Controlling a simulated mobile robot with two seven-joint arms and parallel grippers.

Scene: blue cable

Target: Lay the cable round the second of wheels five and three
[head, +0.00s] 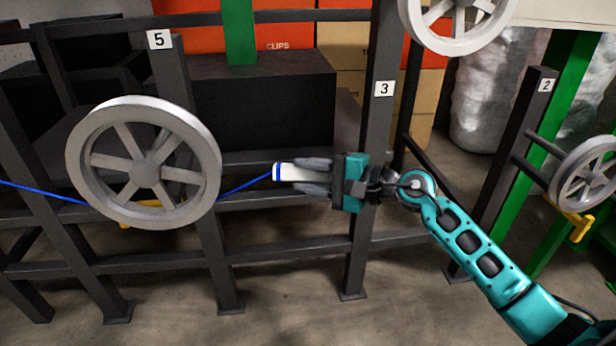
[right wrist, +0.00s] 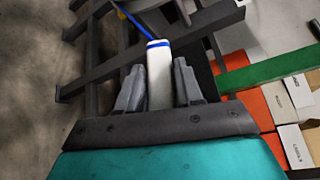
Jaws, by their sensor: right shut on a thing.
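The blue cable (head: 245,184) enters from the left, passes at wheel five's lower part and rises slightly to a white cable end with a blue band (head: 287,172). My right gripper (head: 300,174) is shut on this white end, left of the post marked 3. The right wrist view shows the white end (right wrist: 159,78) between both fingers. Wheel five (head: 147,173) is a grey spoked wheel at the left; it hides part of the cable. Wheel three (head: 455,46) is at the top, above and right of my gripper, cut off by the picture edge. My left gripper is not in view.
The post marked 3 (head: 381,130) stands behind my right gripper. Wheel two (head: 588,173), with a yellow piece (head: 582,228) below it, is at the right. Dark rails (head: 280,249) run across the frame. Orange boxes (head: 285,37) and a black box (head: 265,110) lie behind.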

